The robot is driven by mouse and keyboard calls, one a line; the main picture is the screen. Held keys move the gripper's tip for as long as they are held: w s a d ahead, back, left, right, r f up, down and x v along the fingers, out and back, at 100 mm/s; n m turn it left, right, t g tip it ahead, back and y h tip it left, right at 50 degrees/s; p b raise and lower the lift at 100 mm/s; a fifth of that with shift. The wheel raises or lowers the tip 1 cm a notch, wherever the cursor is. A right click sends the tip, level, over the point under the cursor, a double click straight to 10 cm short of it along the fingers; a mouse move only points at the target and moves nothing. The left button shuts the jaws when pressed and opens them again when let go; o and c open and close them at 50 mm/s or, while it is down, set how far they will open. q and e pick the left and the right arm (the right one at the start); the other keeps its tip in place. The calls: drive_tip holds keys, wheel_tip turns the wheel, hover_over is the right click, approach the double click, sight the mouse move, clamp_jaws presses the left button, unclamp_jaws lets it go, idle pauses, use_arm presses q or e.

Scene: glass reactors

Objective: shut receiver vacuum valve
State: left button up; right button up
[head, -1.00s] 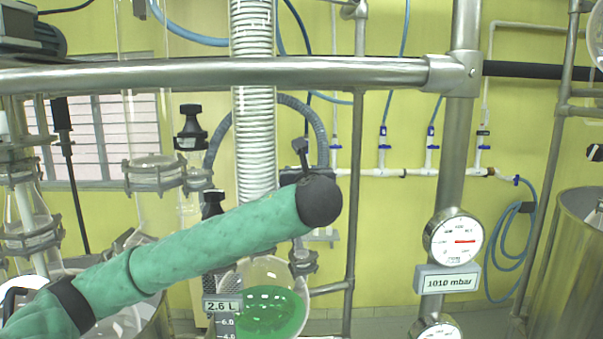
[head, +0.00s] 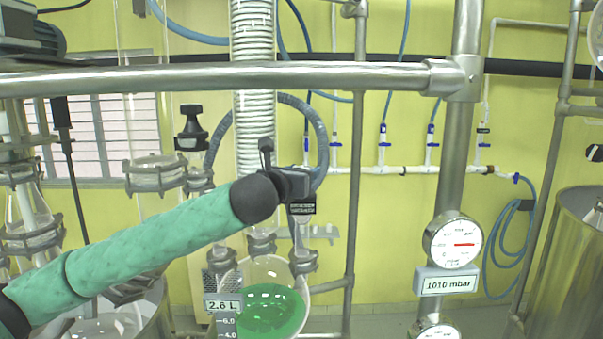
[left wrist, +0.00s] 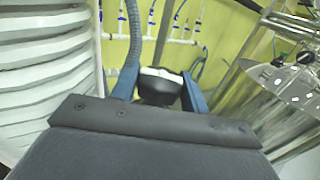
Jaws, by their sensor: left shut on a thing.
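The receiver (head: 285,318) is a round glass flask with green liquid, low in the middle of the head view. A black knob (head: 301,208) sits on its right-hand glass neck, beside the ribbed grey hose. My left gripper (head: 302,193) is at this knob, with my green arm coming in from the left. In the left wrist view, the two blue fingers of my left gripper (left wrist: 160,92) are shut on the black knob (left wrist: 158,95), which has a white part behind it. The knob's turn position cannot be told. My right gripper is not in view.
A steel rail (head: 200,78) crosses above my arm. A ribbed white column (head: 254,120) stands just left of the gripper, and a thin upright pole (head: 352,220) to its right. A gauge (head: 453,242) with a "1010 mbar" label (head: 446,282) is further right.

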use_arm(q)
drive_tip(key=o, duration=0.8)
drive_tip(key=shift+c, duration=0.2)
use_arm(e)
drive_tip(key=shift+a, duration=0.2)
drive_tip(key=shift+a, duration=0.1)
use_arm(q)
drive_tip(key=shift+y, duration=0.3)
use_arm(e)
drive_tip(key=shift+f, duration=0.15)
use_arm(q)
drive_tip(key=shift+n+t+y, duration=0.4)
drive_tip(key=shift+n, duration=0.1)
drive_tip(key=n+t+y+b, duration=0.1)
drive_tip(key=n+y, duration=0.1)
drive_tip(key=y, duration=0.1)
drive_tip(key=shift+d, duration=0.15)
drive_tip(key=n+y, duration=0.2)
drive_tip(key=y, duration=0.1)
drive_tip(key=shift+y, duration=0.3)
drive_tip(key=n+y, duration=0.3)
drive_tip(key=y, duration=0.1)
drive_tip(key=shift+y+b, duration=0.3)
drive_tip(key=shift+y, duration=0.1)
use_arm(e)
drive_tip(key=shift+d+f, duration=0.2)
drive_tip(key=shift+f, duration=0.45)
